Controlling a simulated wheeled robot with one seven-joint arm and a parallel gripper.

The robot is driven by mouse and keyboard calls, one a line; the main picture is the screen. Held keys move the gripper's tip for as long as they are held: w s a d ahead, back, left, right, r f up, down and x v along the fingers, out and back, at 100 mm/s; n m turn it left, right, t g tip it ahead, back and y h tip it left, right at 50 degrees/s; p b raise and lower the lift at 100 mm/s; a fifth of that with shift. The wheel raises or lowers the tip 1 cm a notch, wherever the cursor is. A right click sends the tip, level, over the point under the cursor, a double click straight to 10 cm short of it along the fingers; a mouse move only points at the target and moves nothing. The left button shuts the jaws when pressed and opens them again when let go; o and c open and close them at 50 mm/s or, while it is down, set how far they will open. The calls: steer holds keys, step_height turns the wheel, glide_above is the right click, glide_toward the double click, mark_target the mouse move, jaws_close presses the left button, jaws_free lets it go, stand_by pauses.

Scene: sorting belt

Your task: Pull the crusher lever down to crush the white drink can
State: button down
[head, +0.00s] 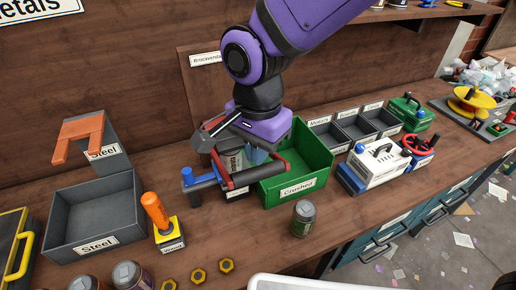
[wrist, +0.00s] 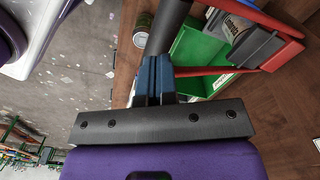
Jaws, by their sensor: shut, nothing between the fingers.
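The can crusher stands at the bench's middle, with red arms (head: 222,170) and a blue bar at its left (head: 200,183). A pale can with lettering (head: 232,160) sits inside it, partly covered by my arm. It also shows in the wrist view (wrist: 234,28). My gripper (head: 256,155) is shut and empty, its blue fingertips (wrist: 156,72) pointing at the crusher. A dark grip bar (wrist: 172,20) and a red arm (wrist: 200,71) lie right by the fingertips. I cannot tell whether they touch.
A green "Crushed" bin (head: 297,188) stands right beside the crusher. A green can (head: 303,218) stands in front. Left are a grey "Steel" bin (head: 97,239) and an orange-handled tool (head: 155,211). A white-blue machine (head: 378,165) stands right.

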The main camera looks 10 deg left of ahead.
steer(key=shift+f, duration=0.15)
step_height(320, 180, down, 7)
steer(key=s, duration=0.1)
steer(key=shift+s+d, duration=0.15)
steer(key=shift+d, duration=0.25)
stand_by(0.9)
steer(key=shift+f, duration=0.15)
step_height(320, 180, down, 9)
steer(key=shift+s+d, duration=0.2)
steer(key=shift+s, duration=0.1)
stand_by(1.0)
steer(key=shift+w+a+r, duration=0.1)
steer(key=shift+r, duration=0.85)
steer(key=shift+w+a+r, duration=0.1)
steer(key=shift+r, duration=0.85)
